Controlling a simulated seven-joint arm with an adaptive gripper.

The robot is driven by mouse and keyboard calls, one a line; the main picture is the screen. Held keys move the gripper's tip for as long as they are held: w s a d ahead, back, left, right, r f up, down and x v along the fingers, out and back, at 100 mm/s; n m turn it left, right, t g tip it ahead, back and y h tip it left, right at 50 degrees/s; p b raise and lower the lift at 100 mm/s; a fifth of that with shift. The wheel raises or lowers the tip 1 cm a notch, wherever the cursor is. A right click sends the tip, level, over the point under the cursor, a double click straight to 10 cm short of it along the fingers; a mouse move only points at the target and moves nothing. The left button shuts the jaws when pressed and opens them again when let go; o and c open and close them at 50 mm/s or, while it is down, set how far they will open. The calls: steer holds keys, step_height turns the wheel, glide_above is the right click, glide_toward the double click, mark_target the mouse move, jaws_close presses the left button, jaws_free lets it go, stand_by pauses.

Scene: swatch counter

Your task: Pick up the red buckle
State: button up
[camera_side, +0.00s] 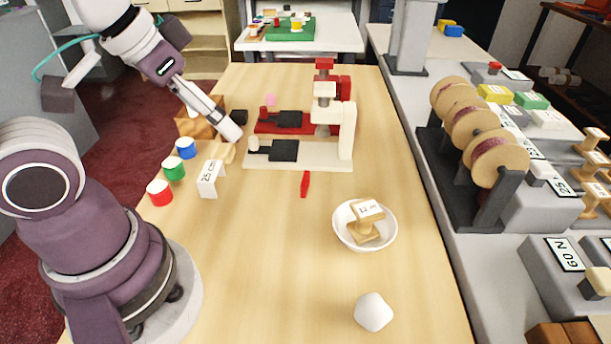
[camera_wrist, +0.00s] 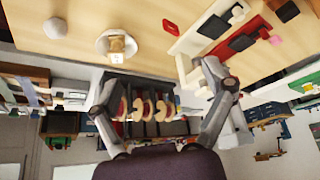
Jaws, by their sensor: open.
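The red buckle (camera_side: 305,184) is a small narrow red piece lying on the wooden table, in front of the cream press. In the wrist view the red buckle (camera_wrist: 171,27) lies near the top, a little right of the middle, with bare table around it. My gripper (camera_side: 228,126) is above the table's left side in the side view, up and to the left of the buckle and well apart from it. In the wrist view my gripper (camera_wrist: 161,72) has its two fingers spread wide with nothing held between them.
A red press (camera_side: 285,122) and a cream press (camera_side: 300,160) stand behind the buckle. A white bowl (camera_side: 341,233) holds a wooden stamp. A white lump (camera_side: 373,312) lies nearer. Colored spools and a "25 cm" card (camera_side: 210,180) stand left. Table between buckle and card is clear.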

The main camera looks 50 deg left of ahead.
steer(key=shift+w, duration=0.1)
steer(key=m+g+h, duration=0.3)
steer(key=m, duration=0.7)
glide_toward(304, 177)
steer(key=shift+m+h, duration=0.3)
steer(key=x, duration=1)
steer(key=shift+a+f, duration=0.1)
steer(key=shift+f, duration=0.2)
steer(key=c, duration=0.8)
